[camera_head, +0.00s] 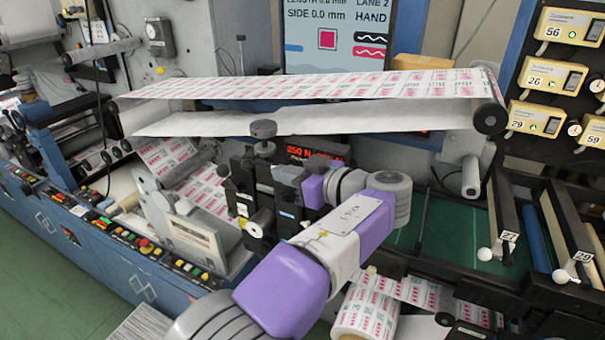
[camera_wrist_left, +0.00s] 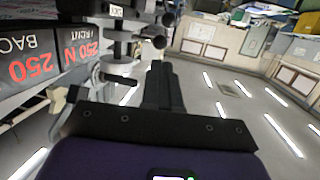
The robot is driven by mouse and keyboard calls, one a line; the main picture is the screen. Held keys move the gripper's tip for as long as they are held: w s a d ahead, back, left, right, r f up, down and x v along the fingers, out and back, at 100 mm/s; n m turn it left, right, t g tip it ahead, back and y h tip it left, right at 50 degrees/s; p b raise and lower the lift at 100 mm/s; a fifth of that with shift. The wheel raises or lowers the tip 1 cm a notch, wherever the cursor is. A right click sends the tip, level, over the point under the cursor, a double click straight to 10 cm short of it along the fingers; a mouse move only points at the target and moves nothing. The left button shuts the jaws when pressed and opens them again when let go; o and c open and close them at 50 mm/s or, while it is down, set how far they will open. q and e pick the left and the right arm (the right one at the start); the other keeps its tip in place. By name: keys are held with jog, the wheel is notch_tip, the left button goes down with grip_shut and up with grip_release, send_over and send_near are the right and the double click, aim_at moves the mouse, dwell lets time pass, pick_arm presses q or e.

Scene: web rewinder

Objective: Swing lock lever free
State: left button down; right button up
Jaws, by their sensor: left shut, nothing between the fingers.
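My left gripper (camera_head: 262,180) reaches in from the right beside a dark clamp-like mechanism (camera_head: 237,182) at the middle of the machine. In the left wrist view its black fingers (camera_wrist_left: 161,68) are together, with nothing between them. Metal shafts and dark ball knobs (camera_wrist_left: 158,41) stand just beyond and beside the fingertips. A short dark rod (camera_wrist_left: 122,80) sticks out to the left of the fingers. I cannot tell which of these parts is the lock lever, or whether the fingers touch any of them. My right gripper is in neither view.
A printed label web (camera_head: 330,88) runs above the gripper to a roller (camera_head: 488,117) at the right. A round black knob (camera_head: 263,129) stands below the web. A red-lit display (camera_head: 318,152) is behind my wrist. A label roll (camera_head: 366,312) lies below my arm.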

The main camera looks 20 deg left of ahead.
aim_at(251, 166)
pick_arm(q)
jog(key=p+x, duration=0.1)
jog(key=x, duration=0.6)
jog(key=shift+a+p, duration=0.1)
jog(key=shift+p, duration=0.2)
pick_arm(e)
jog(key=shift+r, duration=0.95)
